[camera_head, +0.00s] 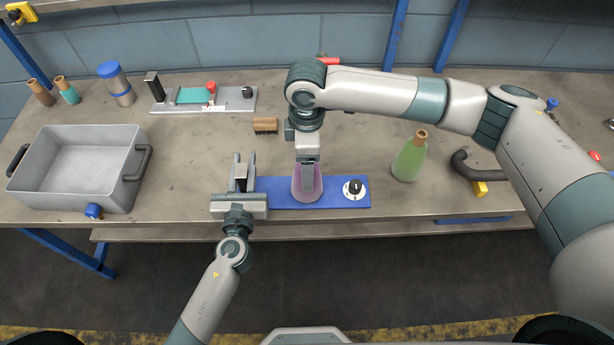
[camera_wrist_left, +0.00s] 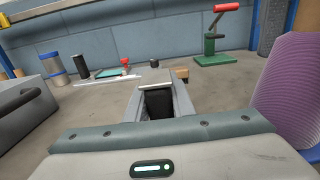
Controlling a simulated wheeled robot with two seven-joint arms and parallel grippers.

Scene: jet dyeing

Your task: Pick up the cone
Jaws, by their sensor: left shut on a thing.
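A purple cone (camera_head: 298,190) stands on a blue plate (camera_head: 275,193) near the bench's front edge. It shows at the right of the left wrist view (camera_wrist_left: 288,90). My right gripper (camera_head: 308,178) reaches down from above and overlaps the cone; whether its fingers are closed on it is hidden. My left gripper (camera_head: 243,160) is left of the purple cone and apart from it. It is shut on a small dark thing (camera_wrist_left: 158,103), too unclear to name. A green cone (camera_head: 408,160) stands to the right. A teal cone (camera_head: 67,92) and a brown cone (camera_head: 41,93) are at far left.
A grey tub (camera_head: 85,135) stands at left. Behind are a blue-capped jar (camera_head: 116,84), a metal fixture (camera_head: 205,98) and a small brown block (camera_head: 265,125). A black knob (camera_head: 354,188) sits on the blue plate. A dark bent pipe (camera_head: 462,165) lies right.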

